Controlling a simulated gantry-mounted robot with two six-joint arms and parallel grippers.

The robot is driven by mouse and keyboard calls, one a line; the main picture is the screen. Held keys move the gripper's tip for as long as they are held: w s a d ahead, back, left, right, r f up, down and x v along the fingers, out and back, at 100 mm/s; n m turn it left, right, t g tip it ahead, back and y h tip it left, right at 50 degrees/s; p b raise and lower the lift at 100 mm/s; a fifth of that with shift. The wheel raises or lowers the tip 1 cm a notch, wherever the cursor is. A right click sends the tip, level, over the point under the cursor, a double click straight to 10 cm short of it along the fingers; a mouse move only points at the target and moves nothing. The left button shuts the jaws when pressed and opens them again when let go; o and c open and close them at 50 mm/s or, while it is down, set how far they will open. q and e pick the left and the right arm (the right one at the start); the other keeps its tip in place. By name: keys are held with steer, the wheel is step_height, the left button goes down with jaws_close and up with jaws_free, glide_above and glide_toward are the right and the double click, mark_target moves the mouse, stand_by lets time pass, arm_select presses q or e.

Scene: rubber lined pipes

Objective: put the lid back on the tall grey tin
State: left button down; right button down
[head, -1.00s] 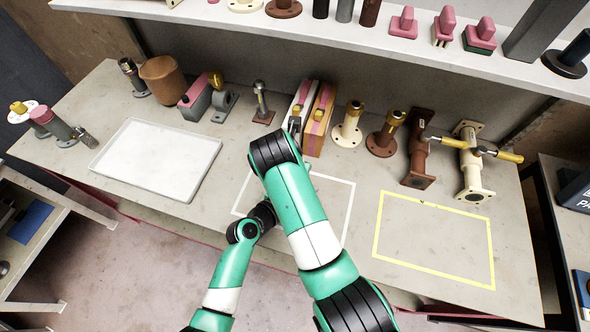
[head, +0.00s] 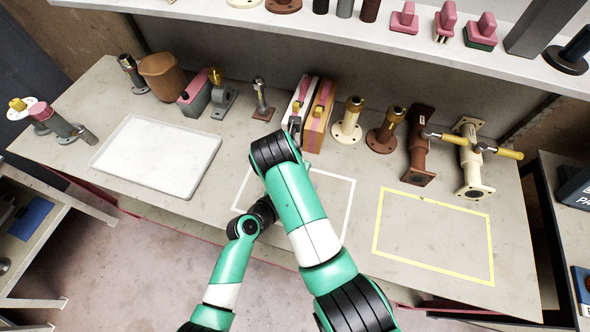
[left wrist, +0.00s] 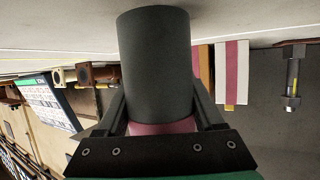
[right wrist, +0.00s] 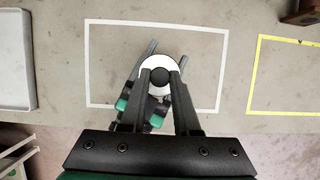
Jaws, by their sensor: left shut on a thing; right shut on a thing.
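The tall grey tin (left wrist: 155,60) is a dark grey cylinder in the left wrist view, with a pink part (left wrist: 163,127) close to the jaws. My left gripper (left wrist: 160,108) is shut around it. In the right wrist view my right gripper (right wrist: 160,72) is shut on the black knob of the white round lid (right wrist: 147,66). The lid lies over the spot where the left gripper's fingers (right wrist: 140,62) reach in, and it hides the tin there. I cannot tell whether lid and tin touch. In the head view my arms hide both.
A white-outlined rectangle (head: 352,205) lies under the grippers and a yellow one (head: 376,225) to the right; both look empty. A white tray (head: 150,165) is on the left. Several pipe fittings and boxes line the back of the bench (head: 85,105), under a shelf (head: 300,38).

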steer(key=shift+f, duration=0.2)
steer(key=c, duration=0.6)
jaws_free()
steer(key=shift+o, duration=0.2)
arm_select(q)
jaws_free()
arm_select(e)
steer(key=v, duration=0.7)
steer(key=shift+r, duration=0.2)
steer(key=shift+s+a+r, duration=0.1)
